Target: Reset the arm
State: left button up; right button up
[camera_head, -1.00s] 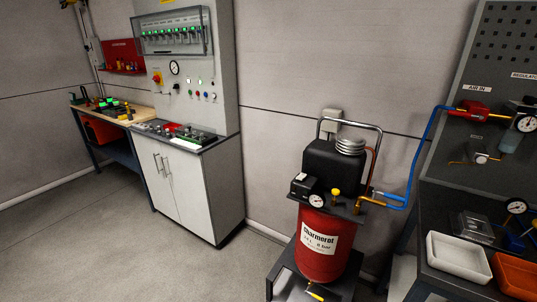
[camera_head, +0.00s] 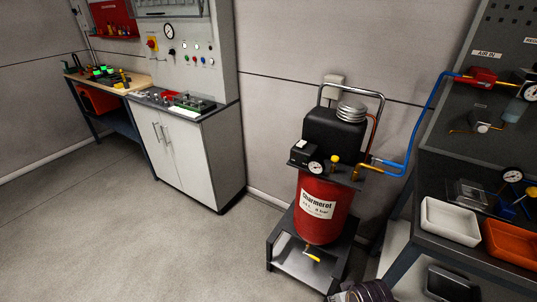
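A dark, ribbed piece (camera_head: 366,291) shows at the bottom edge of the head view, right of centre, in front of the compressor stand. It looks like the tip of my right arm or gripper, but it is mostly cut off, so I cannot tell whether it is open or shut or holds anything. My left arm and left gripper are not in view.
A red compressor tank (camera_head: 322,212) stands on a dark stand (camera_head: 279,243). To the right is a dark bench with a white tray (camera_head: 450,222) and an orange tray (camera_head: 512,242). A white cabinet (camera_head: 184,160) stands left. The floor (camera_head: 150,250) in front is clear.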

jog(key=s+d+f+g, duration=0.1)
jog(key=s+d+f, duration=0.15)
jog(key=f, duration=1.15)
jog(key=s+d+f, duration=0.1)
jog(key=s+f, duration=0.2)
jog(key=f, duration=1.1)
pick_arm(q)
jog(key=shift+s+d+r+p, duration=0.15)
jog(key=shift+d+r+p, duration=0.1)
jog(key=shift+p, duration=0.05)
pick_arm(e)
jog(key=s+d+f, duration=0.3)
jog(key=s+f, duration=0.5)
jog(key=s, duration=0.1)
jog(key=s+d+f+g+h, duration=0.1)
jog(key=s+d+f, duration=0.3)
jog(key=s+f, duration=0.4)
jog(key=shift+s+n, duration=0.3)
jog(key=shift+s, duration=0.5)
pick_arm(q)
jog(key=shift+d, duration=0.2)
